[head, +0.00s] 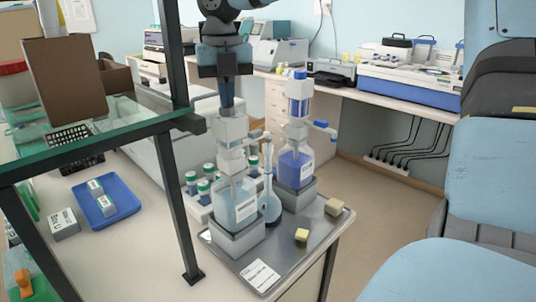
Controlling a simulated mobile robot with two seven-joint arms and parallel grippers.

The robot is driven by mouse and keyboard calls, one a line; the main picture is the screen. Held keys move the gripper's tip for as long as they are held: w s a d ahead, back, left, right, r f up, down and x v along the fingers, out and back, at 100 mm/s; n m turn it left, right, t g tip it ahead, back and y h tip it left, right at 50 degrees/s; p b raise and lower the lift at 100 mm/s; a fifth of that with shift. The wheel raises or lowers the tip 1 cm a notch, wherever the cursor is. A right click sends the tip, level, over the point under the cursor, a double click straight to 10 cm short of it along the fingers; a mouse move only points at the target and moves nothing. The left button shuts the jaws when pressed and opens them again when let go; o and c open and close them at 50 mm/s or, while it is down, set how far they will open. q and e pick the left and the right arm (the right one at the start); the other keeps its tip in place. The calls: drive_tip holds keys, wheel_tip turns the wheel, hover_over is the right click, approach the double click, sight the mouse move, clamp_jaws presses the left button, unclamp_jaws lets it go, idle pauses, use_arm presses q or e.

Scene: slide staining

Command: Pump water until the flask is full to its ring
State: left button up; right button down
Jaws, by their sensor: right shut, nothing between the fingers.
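A clear bottle of pale liquid (230,208) with a white pump head (231,131) stands in a grey holder on the tray. A narrow-necked glass flask (270,205) stands just right of it, near the pump's side spout (257,137). My left gripper is out of view.
A second pump bottle with dark blue liquid (295,170) stands behind right. The grey tray (290,262) also holds yellowish blocks (301,235) and a label card (260,275). Green-capped jars (205,188) stand behind left. A glass shelf on a dark post (176,190) borders the left.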

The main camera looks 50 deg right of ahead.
drive_tip(key=shift+f, duration=0.45)
drive_tip(key=shift+f+b, duration=0.1)
drive_tip(key=shift+b, duration=0.4)
idle(0.4)
drive_tip(key=shift+r+p, duration=1.8)
drive_tip(key=shift+r, duration=1.45)
drive_tip(key=shift+f, duration=0.1)
